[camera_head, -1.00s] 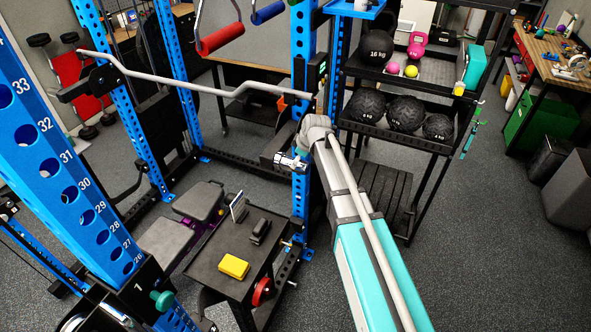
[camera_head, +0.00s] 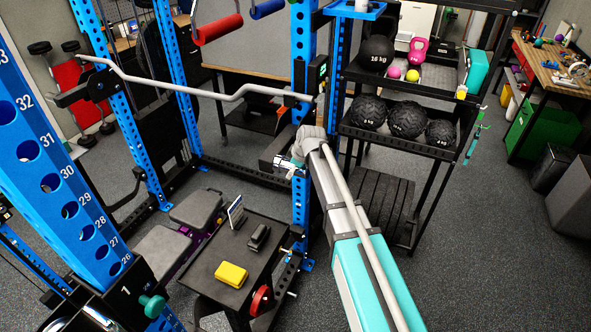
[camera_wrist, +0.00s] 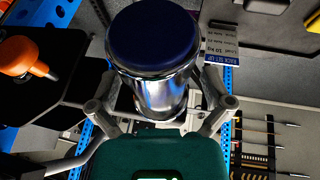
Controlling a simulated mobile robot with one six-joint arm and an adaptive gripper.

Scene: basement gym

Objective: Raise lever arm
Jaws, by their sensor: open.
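A chrome cylinder with a dark blue round end cap (camera_wrist: 155,45) fills the upper middle of the wrist view. I cannot tell for sure whether it is part of the lever arm. My gripper (camera_wrist: 160,108) is open, with one grey finger on each side of the cylinder's lower part. Whether the fingers touch it is unclear. The lever arm is not clearly distinguishable there.
A bent grey bar (camera_head: 200,92) spans the rack above. A black stand (camera_head: 215,262) holding a yellow block (camera_head: 231,274) is at lower left. A ball shelf (camera_head: 390,132) stands behind my arm. An orange knob (camera_wrist: 22,57) is at left in the wrist view.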

